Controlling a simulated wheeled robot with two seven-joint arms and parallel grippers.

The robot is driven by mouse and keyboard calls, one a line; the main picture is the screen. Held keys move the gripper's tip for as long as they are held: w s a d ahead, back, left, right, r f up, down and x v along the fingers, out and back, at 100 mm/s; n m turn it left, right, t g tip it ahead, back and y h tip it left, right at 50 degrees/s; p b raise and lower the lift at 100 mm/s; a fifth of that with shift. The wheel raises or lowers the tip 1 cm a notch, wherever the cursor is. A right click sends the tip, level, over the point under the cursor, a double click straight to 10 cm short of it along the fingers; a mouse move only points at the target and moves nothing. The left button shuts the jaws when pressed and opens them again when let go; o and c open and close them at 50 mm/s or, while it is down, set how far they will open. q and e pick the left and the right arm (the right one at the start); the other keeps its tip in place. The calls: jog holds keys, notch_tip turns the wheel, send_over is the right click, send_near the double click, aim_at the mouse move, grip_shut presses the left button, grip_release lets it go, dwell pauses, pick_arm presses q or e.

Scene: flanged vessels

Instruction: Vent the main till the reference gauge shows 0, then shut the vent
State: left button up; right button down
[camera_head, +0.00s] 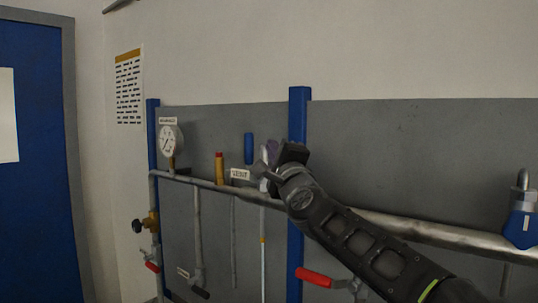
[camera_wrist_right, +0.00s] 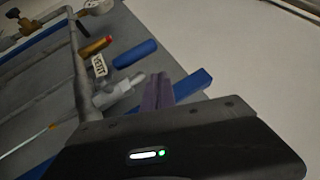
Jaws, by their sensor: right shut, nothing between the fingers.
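The round white gauge (camera_head: 170,138) stands on the pipe at the left, under a small label too blurred to read; its needle reading is too small to tell. The VENT label (camera_head: 240,174) sits on the pipe and also shows in the wrist view (camera_wrist_right: 99,66). An upright blue handle (camera_head: 248,148) is just above the label; in the wrist view the blue handle (camera_wrist_right: 135,53) lies beside it. My right gripper (camera_head: 271,153) is shut and empty, right of the blue handle and apart from it. Its purple fingers (camera_wrist_right: 157,94) show in the wrist view. My left gripper is out of view.
A yellow fitting with a red top (camera_head: 220,168) stands left of the label. Red lever handles (camera_head: 314,277) (camera_head: 152,267) sit lower down. A blue post (camera_head: 298,125) rises behind my right arm. A blue padlock-like item (camera_head: 521,226) hangs at the far right.

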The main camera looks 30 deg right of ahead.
jog(key=s+a, duration=0.2)
jog(key=s, duration=0.8)
jog(key=shift+a+b, duration=0.35)
dwell(0.3)
